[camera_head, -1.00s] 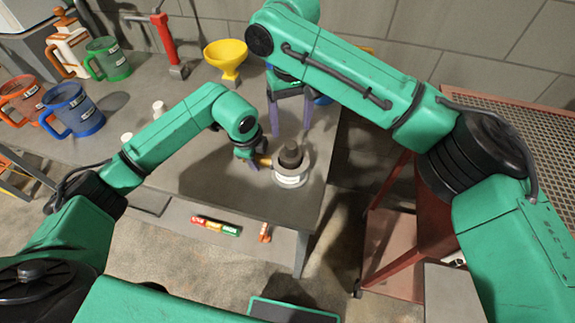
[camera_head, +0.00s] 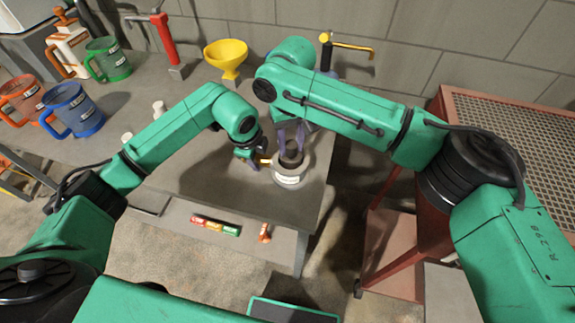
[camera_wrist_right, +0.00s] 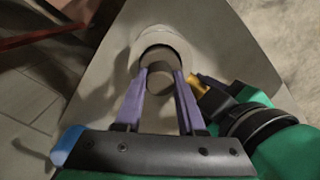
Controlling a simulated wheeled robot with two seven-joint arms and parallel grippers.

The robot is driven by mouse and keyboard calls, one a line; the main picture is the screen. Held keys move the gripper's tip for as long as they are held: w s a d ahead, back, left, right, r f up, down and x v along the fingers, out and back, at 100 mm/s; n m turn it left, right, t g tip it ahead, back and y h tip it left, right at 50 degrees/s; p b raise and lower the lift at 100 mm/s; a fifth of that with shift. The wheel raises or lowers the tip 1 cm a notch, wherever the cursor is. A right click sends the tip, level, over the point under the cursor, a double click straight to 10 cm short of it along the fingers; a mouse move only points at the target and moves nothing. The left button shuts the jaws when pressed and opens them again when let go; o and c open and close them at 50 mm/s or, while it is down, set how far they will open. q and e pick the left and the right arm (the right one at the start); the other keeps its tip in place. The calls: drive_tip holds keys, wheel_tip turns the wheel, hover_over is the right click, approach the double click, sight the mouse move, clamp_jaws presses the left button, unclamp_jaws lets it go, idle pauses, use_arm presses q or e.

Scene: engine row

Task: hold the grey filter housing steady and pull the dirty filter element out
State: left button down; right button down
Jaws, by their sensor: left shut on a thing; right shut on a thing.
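The grey filter housing (camera_head: 288,178) stands upright near the right end of the bench, with a white label on its front. The dark brown dirty filter element (camera_head: 291,151) sits in it, its top above the rim. My left gripper (camera_head: 262,161) is shut on the housing's brass-coloured side stub at its left. My right gripper (camera_head: 291,135) reaches down from above and is shut on the element's top. In the right wrist view the purple fingers flank the element (camera_wrist_right: 160,83) inside the round housing opening (camera_wrist_right: 163,47). The element's lower part is hidden.
A yellow funnel (camera_head: 227,57), a red hand pump (camera_head: 168,45) and several jugs, including a blue one (camera_head: 72,109), stand on the bench left and behind. A red cart with a mesh top (camera_head: 520,115) stands right of the bench, across a gap.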

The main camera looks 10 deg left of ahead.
drive_tip(key=c, duration=1.3)
unclamp_jaws()
clamp_jaws()
drive_tip(key=shift+r, duration=0.2)
drive_tip(key=shift+r, duration=1.95)
wheel_tip(320, 180, up, 8)
drive_tip(key=shift+f, duration=0.25)
